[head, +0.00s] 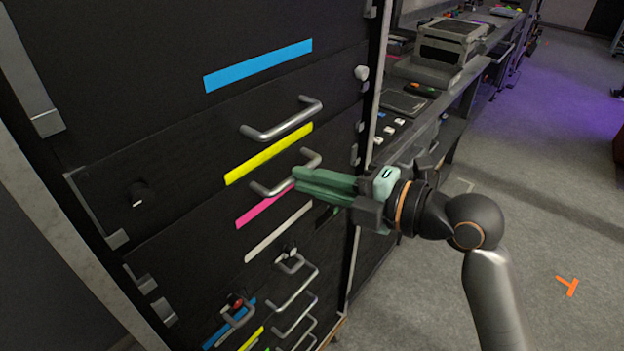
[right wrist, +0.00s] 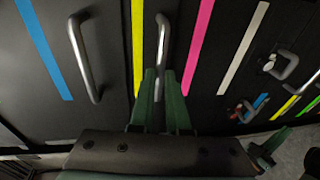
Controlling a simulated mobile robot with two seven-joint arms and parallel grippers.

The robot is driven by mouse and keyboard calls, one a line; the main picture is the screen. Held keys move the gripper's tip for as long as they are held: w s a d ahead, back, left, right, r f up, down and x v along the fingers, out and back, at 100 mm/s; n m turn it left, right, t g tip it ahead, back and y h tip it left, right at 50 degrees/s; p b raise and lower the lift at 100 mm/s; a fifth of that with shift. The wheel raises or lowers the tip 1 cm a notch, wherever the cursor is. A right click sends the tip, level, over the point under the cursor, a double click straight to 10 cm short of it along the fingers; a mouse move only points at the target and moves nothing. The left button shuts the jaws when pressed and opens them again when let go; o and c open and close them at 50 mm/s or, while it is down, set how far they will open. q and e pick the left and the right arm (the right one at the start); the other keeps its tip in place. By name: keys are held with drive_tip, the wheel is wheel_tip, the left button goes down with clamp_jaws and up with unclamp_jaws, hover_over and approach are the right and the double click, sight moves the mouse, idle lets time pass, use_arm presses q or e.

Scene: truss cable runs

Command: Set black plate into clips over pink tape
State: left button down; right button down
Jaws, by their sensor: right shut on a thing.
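My right gripper (head: 297,180) reaches in from the right, its green fingers shut on a metal bar handle (head: 284,177). In the right wrist view the handle (right wrist: 163,45) runs up from between the two fingers (right wrist: 162,88). The handle stands on a black surface (head: 236,196) between the yellow tape and the pink tape (head: 262,207). I take this to be the black plate, but its edges hardly show against the black front. The pink tape also shows in the right wrist view (right wrist: 199,38). I cannot tell whether the plate sits in its clips. My left gripper is out of view.
Blue tape (head: 258,65), yellow tape (head: 269,153) and white tape (head: 278,232) mark the rack front. Another handle (head: 282,119) is above; several smaller ones are below. Metal brackets line the left edge (head: 115,239). A cluttered bench stands behind; the floor at right is open.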

use_arm(q)
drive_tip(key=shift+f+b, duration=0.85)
drive_tip(key=shift+b, duration=0.05)
use_arm(e)
drive_tip(key=shift+f, duration=0.7)
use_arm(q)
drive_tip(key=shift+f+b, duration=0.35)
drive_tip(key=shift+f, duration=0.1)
use_arm(e)
drive_tip(key=shift+a+f, duration=0.1)
drive_tip(key=shift+f, duration=0.15)
idle(0.9)
drive_tip(key=c, duration=1.1)
unclamp_jaws()
drive_tip(key=shift+w+a, duration=0.1)
drive_tip(key=shift+w, duration=0.05)
drive_tip(key=shift+o, duration=1.4)
drive_tip(key=shift+f, duration=0.1)
